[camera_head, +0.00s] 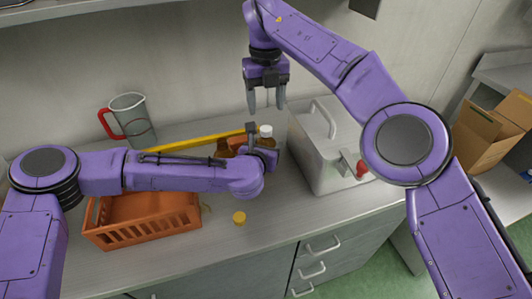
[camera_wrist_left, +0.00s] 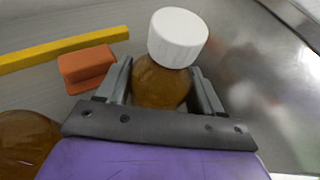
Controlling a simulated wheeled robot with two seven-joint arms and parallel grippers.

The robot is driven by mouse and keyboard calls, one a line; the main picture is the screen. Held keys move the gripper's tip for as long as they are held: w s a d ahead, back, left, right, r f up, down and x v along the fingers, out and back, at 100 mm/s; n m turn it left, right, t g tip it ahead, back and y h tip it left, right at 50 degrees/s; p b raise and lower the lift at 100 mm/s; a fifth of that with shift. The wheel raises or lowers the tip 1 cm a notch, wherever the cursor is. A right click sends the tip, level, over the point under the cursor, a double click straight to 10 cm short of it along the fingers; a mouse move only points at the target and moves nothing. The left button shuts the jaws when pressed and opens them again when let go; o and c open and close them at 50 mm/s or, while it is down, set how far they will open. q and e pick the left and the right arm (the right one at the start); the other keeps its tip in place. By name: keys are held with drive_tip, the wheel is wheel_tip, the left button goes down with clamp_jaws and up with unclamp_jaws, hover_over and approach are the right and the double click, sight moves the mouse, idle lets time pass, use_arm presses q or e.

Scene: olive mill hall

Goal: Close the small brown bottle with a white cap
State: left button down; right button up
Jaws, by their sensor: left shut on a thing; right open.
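The small brown bottle (camera_head: 267,143) stands on the counter beside the metal box. Its white cap (camera_head: 266,130) sits on top. In the left wrist view the brown bottle (camera_wrist_left: 160,85) is between the fingers of my left gripper (camera_wrist_left: 162,90), which is shut on it. The white ribbed cap (camera_wrist_left: 178,38) covers its mouth there; I cannot tell whether it is screwed tight. My left gripper (camera_head: 262,142) comes in low from the left in the head view. My right gripper (camera_head: 267,105) is open and empty, pointing down above the cap.
A metal box (camera_head: 325,150) with a red-knobbed latch stands close on the right. An orange basket (camera_head: 145,218) lies below my left arm. An orange block (camera_wrist_left: 87,68), yellow bar (camera_wrist_left: 50,52) and amber rounded object (camera_wrist_left: 25,140) are near.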

use_arm(q)
drive_tip(key=shift+c, duration=0.4)
unclamp_jaws()
use_arm(e)
wheel_tip(320, 180, down, 2)
drive_tip(key=shift+f+b, duration=0.2)
drive_tip(key=shift+b, duration=1.05)
use_arm(q)
drive_tip(key=v, duration=1)
drive_tip(key=shift+s, duration=0.15)
drive_tip(key=shift+a+r, duration=0.1)
